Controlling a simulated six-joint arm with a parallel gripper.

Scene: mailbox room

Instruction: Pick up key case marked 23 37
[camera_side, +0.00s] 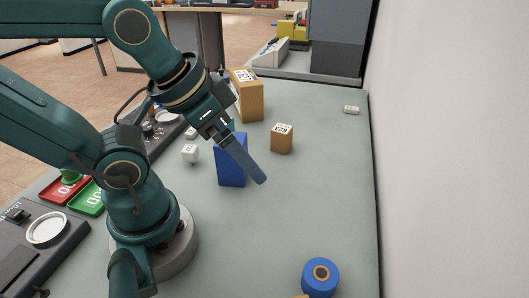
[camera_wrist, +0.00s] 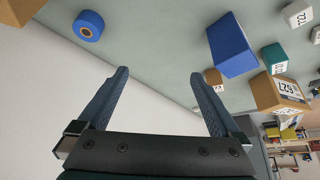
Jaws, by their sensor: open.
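I cannot read the marking 23 37 on anything, so I cannot tell which item is the key case. A small white case (camera_side: 351,109) with dark marks lies alone at the far right of the table in the side view. A white cube (camera_side: 190,153) with dark print stands left of a blue box (camera_side: 230,172); the wrist view shows a white cube (camera_wrist: 297,14) at the upper right. My gripper (camera_side: 262,180) is in front of the blue box in the side view. In the wrist view my gripper (camera_wrist: 160,75) is open, with nothing between its fingers.
A small brown box (camera_side: 281,140) and a taller brown box (camera_side: 249,98) stand behind the blue box. A blue roll (camera_side: 320,277) stands at the front right. Red and green trays (camera_side: 88,205) lie at left. A white wall (camera_side: 455,150) bounds the right side. The table's right half is mostly clear.

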